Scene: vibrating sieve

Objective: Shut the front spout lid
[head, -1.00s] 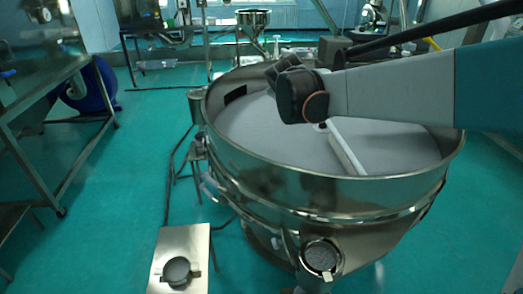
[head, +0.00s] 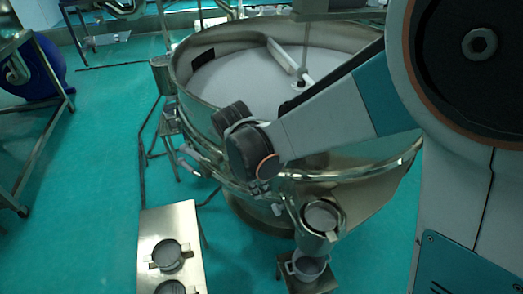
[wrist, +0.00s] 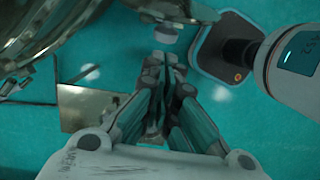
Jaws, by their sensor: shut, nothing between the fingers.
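The front spout (head: 325,232) projects from the lower front of the round steel sieve (head: 190,105) in the head view. A pale round face (head: 320,215) shows in its metal ring; I cannot tell whether this is the lid or its opening. My arm crosses the sieve, with its dark wrist joints above and left of the spout; my fingers are not clear there. In the wrist view my gripper (wrist: 165,68) is shut and empty. A small pale disc-like piece (wrist: 165,34) lies just beyond the fingertips, below a metal part at the top edge. Contact is not visible.
A metal-topped table (head: 150,220) with round dark items stands left of the spout. A light pot (head: 306,268) sits on a small stool (head: 325,281) below the spout. A blue drum (head: 35,70) and metal frame stand at far left.

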